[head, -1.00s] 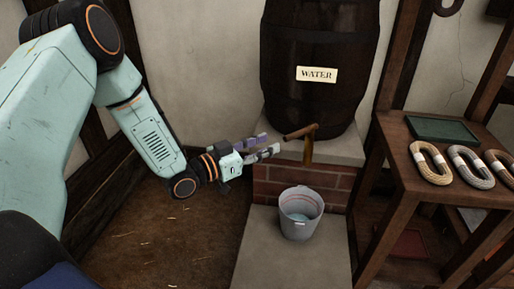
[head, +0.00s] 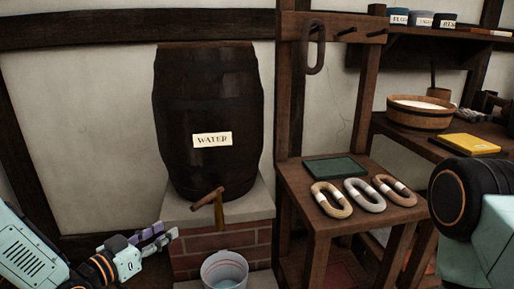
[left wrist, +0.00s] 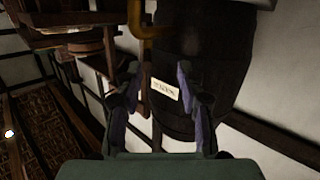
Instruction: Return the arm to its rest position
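My left gripper (head: 163,238) is low at the left in the head view, left of the barrel's wooden tap (head: 208,198) and apart from it. Its two fingers are spread with nothing between them. In the left wrist view the open fingers (left wrist: 158,105) frame the dark barrel (left wrist: 205,70) and its label, which lie beyond them. My right arm (head: 480,215) shows at the right edge of the head view; its gripper is out of the picture.
The water barrel (head: 208,100) stands on a brick plinth (head: 225,240). A grey bucket (head: 225,270) sits below the tap. A wooden stand (head: 290,190) holds rope coils (head: 364,194) and a green tray (head: 335,168). A bench at right carries a wooden tub (head: 420,116) and a yellow item (head: 464,144).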

